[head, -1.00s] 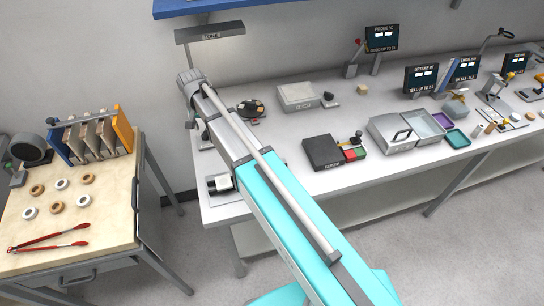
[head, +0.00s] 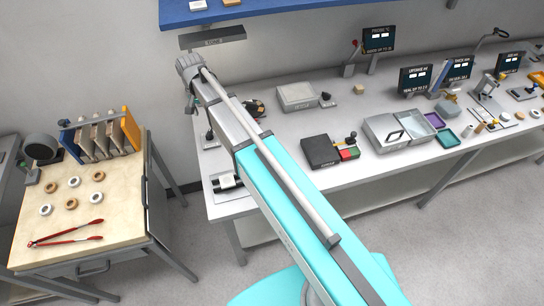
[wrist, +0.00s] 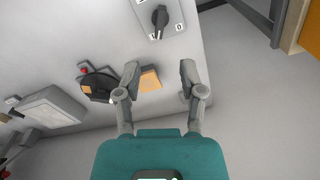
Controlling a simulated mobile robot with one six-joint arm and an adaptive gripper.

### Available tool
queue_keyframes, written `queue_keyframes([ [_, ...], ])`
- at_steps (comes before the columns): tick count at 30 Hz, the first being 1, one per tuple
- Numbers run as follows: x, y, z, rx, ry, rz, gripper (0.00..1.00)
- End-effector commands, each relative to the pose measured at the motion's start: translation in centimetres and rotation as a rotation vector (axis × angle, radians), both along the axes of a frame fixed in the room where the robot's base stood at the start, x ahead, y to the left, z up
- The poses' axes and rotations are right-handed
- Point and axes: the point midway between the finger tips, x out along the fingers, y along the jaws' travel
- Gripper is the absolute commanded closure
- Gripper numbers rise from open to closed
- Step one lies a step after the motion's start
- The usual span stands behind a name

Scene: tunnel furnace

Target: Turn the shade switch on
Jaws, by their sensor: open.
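A rotary switch with a black knob (wrist: 160,18) sits on a grey plate at the top of the wrist view, with a 0 mark on its lower right. I cannot tell for sure which mark the knob points to. What looks like the same switch (head: 228,183) is on the near left corner of the bench in the head view. My gripper (wrist: 159,72) is open and empty, its fingers spread below the switch plate in the wrist picture and apart from it. In the head view my arm mostly hides the gripper.
A small orange block (wrist: 150,80) and a dark round device (wrist: 98,86) are on the bench near my fingers. A grey box (head: 297,96) and black box (head: 322,152) stand further right. A wooden-topped table (head: 125,205) with rings and red tongs stands left, across a gap.

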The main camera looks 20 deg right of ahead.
Motion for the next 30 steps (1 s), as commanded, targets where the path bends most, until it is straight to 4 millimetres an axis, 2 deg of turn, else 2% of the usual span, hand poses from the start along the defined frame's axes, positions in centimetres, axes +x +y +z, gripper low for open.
queue_keyframes([
  [1, 0.0, 0.0, 0.8, 0.0, 0.0, 0.0, 0.49],
  [11, 0.0, 0.0, 2.7, 0.0, 0.0, 0.0, 0.49],
  [12, -0.4, -0.5, 2.0, 0.0, 0.0, 0.003, 0.49],
  [30, -4.7, -6.1, -1.3, 0.0, 0.0, 0.076, 0.49],
])
